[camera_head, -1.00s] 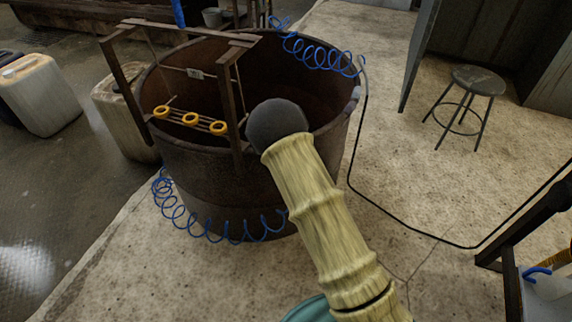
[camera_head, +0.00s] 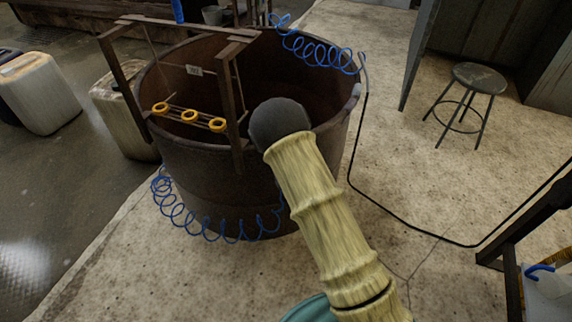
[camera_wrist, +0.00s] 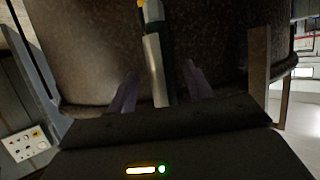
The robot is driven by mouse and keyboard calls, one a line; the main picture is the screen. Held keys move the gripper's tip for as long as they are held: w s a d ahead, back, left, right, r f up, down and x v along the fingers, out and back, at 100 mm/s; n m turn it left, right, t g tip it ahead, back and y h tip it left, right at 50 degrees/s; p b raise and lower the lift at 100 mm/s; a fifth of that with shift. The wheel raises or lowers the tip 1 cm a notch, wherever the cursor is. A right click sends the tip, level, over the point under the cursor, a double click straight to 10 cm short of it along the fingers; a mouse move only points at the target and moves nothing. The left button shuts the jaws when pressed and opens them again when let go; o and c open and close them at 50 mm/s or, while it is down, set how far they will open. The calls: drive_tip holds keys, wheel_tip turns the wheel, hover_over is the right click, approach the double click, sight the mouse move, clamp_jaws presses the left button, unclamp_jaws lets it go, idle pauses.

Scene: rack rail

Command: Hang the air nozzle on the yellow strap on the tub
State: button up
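In the wrist view the air nozzle (camera_wrist: 157,70), a slim pale grey body with a dark section and a touch of yellow near the top edge, runs lengthwise between the fingers of my gripper (camera_wrist: 161,72). In the head view my arm hides gripper and nozzle. The brown tub (camera_head: 200,165) stands before the arm. Several yellow loops, among them a middle one (camera_head: 190,115), sit on a rail at its left side; which is the strap is unclear. A blue coiled hose (camera_head: 205,230) leads behind my arm.
A dark wooden frame (camera_head: 108,65) straddles the tub's left rim. More blue coil (camera_head: 318,52) spans the tub's back right. Pale canisters (camera_head: 40,92) stand left, a stool (camera_head: 478,80) right. Floor right of the tub is mostly clear, crossed by a black cable (camera_head: 400,225).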

drive_tip(key=p+v, duration=1)
drive_tip(key=v, duration=0.7)
drive_tip(key=shift+r, duration=0.15)
drive_tip(key=shift+s+d, duration=0.1)
drive_tip(key=shift+s, duration=0.05)
idle(0.5)
